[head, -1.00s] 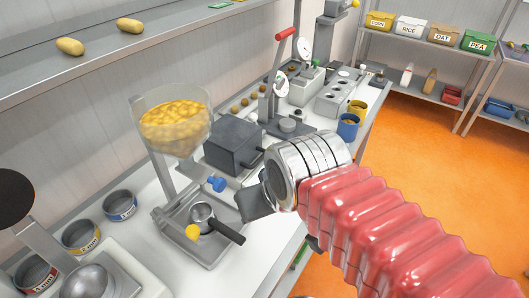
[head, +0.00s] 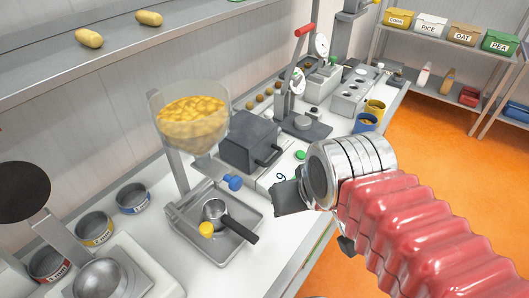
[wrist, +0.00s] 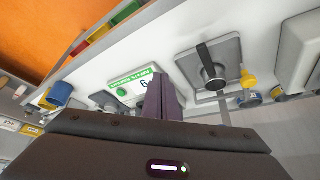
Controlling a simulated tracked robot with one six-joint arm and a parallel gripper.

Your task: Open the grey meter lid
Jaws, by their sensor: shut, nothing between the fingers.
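The grey meter lid (head: 247,138) is a dark grey box-shaped cover with a bar handle (head: 270,157) on its right side. It sits down on the white meter (head: 291,172) on the bench, and I see no gap under it. The meter's green button (head: 300,155) and part of its display show beside the lid. In the wrist view the meter (wrist: 134,86) shows a green label and button, and I cannot make out the lid there. My gripper (head: 279,198) is shut and empty, in front of the meter and apart from the handle. Its fingers also show in the wrist view (wrist: 163,98).
A hopper of yellow grains (head: 192,125) stands left of the lid, above a tray (head: 247,212) holding a black-handled cup (head: 216,210). A red-handled lever press (head: 300,120) stands behind the meter. Blue and yellow cups (head: 366,122) are near the bench's right edge.

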